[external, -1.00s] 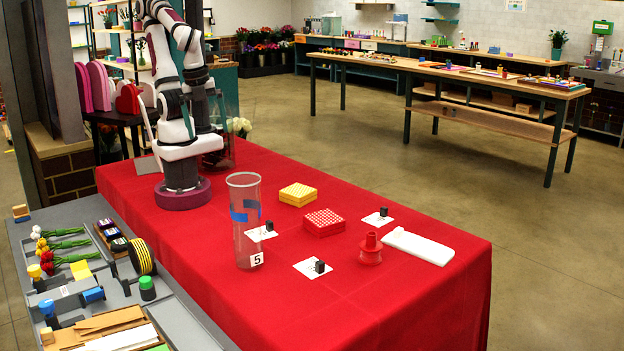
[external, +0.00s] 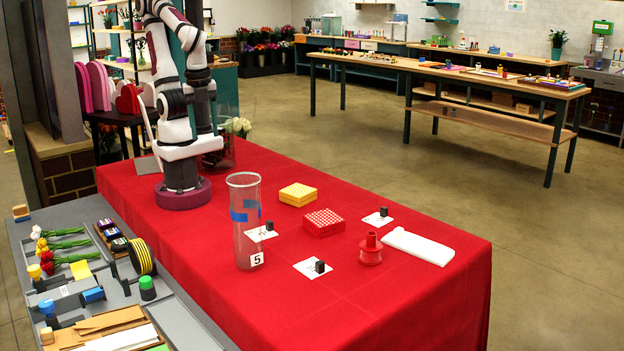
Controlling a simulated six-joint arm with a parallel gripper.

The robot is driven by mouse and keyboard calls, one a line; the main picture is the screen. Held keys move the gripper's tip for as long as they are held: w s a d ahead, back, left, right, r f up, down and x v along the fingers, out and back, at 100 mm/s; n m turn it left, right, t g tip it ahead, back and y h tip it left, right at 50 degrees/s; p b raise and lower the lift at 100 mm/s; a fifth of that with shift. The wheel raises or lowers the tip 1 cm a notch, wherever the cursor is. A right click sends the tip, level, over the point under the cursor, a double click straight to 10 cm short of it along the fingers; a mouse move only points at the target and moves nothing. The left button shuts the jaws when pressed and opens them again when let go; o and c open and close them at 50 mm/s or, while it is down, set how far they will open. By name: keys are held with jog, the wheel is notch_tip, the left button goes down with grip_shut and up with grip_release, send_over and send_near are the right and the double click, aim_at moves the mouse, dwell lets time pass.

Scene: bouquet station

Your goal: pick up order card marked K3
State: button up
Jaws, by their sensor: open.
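Three white order cards lie flat on the red table: one right behind the clear cylinder (external: 254,236), one at the front (external: 303,267) and one toward the back right (external: 373,222). Each has a small black block standing on it. Their print is too small to read, so I cannot tell which is K3. My gripper (external: 207,122) hangs at the end of my folded arm at the table's far left, well away from the cards. It is open; its fingertips are hard to make out. I see nothing held.
A tall clear cylinder (external: 246,200) marked 5 stands nearest the left card. A yellow block (external: 298,194), a red studded block (external: 324,222), a red spool-like piece (external: 371,250) and a white slab (external: 418,247) stand around the cards. The table's front right is clear.

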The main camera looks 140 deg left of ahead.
aim_at(384, 207)
jog(key=w+d+f+n+h, duration=0.2)
jog(key=w+d+n+h, duration=0.1)
jog(key=w+n+h, duration=0.6)
jog(key=w+a+f+n+t, duration=0.4)
jog(key=w+a+n+t, duration=0.5)
jog(key=w+a+n, duration=0.55)
jog(key=s+a+f+n+t+y, duration=0.1)
jog(key=a+f+n+y, duration=0.1)
jog(key=a+n, duration=0.3)
jog(key=s+a+f+n+t+y, duration=0.2)
jog(key=a+f+n, duration=0.3)
jog(key=a, duration=0.4)
jog(key=s+a+f+n+t+y, duration=0.1)
jog(key=a+f+n+t+y, duration=0.1)
jog(key=a+n, duration=0.5)
jog(key=shift+s+f+y, duration=0.2)
jog(key=shift+f+y, duration=0.2)
jog(key=shift+y, duration=0.2)
jog(key=shift+s+f+y, duration=0.2)
jog(key=shift+f+y, duration=0.2)
jog(key=shift+y, duration=0.2)
jog(key=x, duration=1)
jog(key=a+r+x, duration=0.1)
jog(key=x, duration=0.4)
jog(key=shift+w+a+f, duration=0.1)
jog(key=shift+w, duration=0.35)
grip_shut()
